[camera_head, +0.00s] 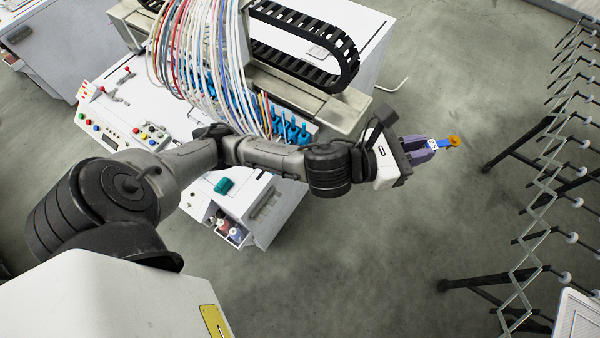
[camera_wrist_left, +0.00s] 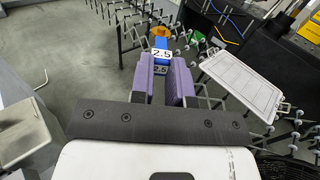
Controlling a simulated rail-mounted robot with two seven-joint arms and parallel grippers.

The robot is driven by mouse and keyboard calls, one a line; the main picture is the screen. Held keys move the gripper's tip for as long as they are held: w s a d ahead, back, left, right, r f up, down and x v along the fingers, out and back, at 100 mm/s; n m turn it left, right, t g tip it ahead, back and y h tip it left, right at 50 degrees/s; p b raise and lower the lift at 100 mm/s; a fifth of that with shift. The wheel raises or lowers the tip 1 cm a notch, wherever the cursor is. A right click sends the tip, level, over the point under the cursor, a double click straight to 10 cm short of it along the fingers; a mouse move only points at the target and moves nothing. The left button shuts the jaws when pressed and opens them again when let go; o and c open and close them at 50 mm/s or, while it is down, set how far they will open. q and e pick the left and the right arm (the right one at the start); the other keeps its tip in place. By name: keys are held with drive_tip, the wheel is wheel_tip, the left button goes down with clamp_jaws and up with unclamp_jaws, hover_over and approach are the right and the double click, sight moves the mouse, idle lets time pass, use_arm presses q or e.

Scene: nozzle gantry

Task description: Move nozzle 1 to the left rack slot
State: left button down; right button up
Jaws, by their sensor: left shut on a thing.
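My left gripper (camera_head: 428,146) is shut on a small blue nozzle (camera_head: 443,144) with an orange end. The nozzle sticks out beyond the purple fingers, held in the air over the floor. In the left wrist view, the nozzle (camera_wrist_left: 161,43) carries white labels reading "2.5", and the purple fingers of the left gripper (camera_wrist_left: 162,76) close on either side of it. I see no number 1 on it. Several blue nozzle-like parts (camera_head: 290,128) stand on the gantry machine under the hoses. I cannot make out the left rack slot. My right gripper is not in view.
The white gantry machine (camera_head: 140,105) with a control panel, coloured hoses (camera_head: 195,55) and a black cable chain (camera_head: 345,55) stands behind and beside my left arm. A folding roller stand (camera_head: 540,200) with black legs is at the right. Open grey floor (camera_head: 375,260) lies between.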

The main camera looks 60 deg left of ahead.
use_arm(q)
drive_tip(key=s+d+f+m+g+h+b, duration=0.65)
drive_tip(key=f+m+g+h+b, duration=0.35)
drive_tip(key=m+g+h+b, duration=0.6)
drive_tip(key=s+a+f+m+g+y+b, duration=0.3)
drive_tip(key=s+f+m+g+y+b, duration=0.3)
drive_tip(key=m+g+y+b, duration=0.65)
drive_tip(key=s+a+f+m+t+y+b, duration=0.1)
drive_tip(key=s+a+f+m+y+b, duration=0.2)
drive_tip(key=a+f+m+y+b, duration=0.2)
drive_tip(key=s+a+f+m+t+y+b, duration=0.1)
drive_tip(key=s+a+f+m+y+b, duration=0.2)
drive_tip(key=f+y+b, duration=0.9)
drive_tip(key=s+a+f+m+t+y+b, duration=0.1)
drive_tip(key=s+a+f+m+y+b, duration=0.2)
drive_tip(key=a+f+m+y+b, duration=0.5)
drive_tip(key=shift+s+a+f+m+t+b, duration=0.15)
drive_tip(key=shift+a+f+m+t+b, duration=0.5)
drive_tip(key=shift+f+b, duration=8.85)
use_arm(e)
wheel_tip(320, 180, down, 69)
drive_tip(key=p, duration=0.6)
